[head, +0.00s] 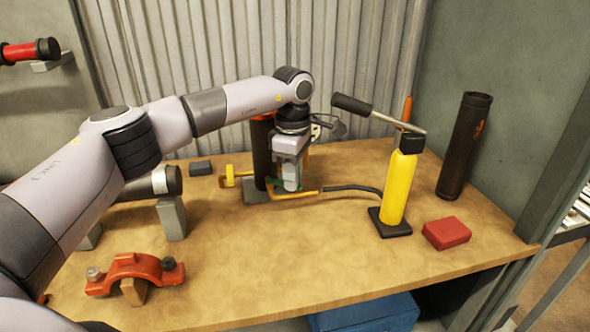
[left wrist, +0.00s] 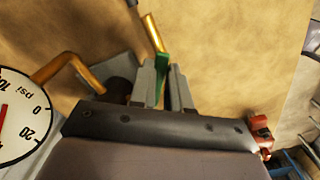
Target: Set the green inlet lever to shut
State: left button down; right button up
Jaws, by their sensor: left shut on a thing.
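The green inlet lever (head: 283,183) is a small green bar at the brass inlet pipe (head: 306,193), low beside the dark riser (head: 262,155). In the left wrist view the green lever (left wrist: 161,76) sits between my finger pads, with the brass pipe (left wrist: 152,33) just beyond it. My left gripper (head: 289,186) points down and is shut on the lever; it also shows in the left wrist view (left wrist: 163,88). The gripper hides part of the lever and valve, so I cannot tell its exact angle. My right gripper is not in view.
A yellow hand pump (head: 401,187) with a black hose (head: 355,188) stands right of the riser. A red block (head: 447,233), a loose dark pipe (head: 465,145) and an orange clamp (head: 135,273) are on the bench. A pressure gauge (left wrist: 18,115) shows at the left wrist view's left edge. The front middle is clear.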

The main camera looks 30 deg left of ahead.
pick_arm(q)
jog(key=shift+s+r+m+p, duration=0.1)
jog(key=shift+s+m+p, duration=0.3)
jog(key=shift+m, duration=0.6)
jog(key=shift+s+a+m, duration=0.3)
jog(key=shift+s+m, duration=0.4)
jog(key=shift+m, duration=0.85)
jog(key=shift+s+a+m, duration=0.3)
jog(key=shift+s+m, duration=0.35)
jog(key=shift+m, duration=0.95)
jog(key=shift+s+a+m, duration=0.3)
jog(key=shift+s+m, duration=0.4)
jog(key=shift+m, duration=0.85)
jog(key=c, duration=1.1)
grip_release()
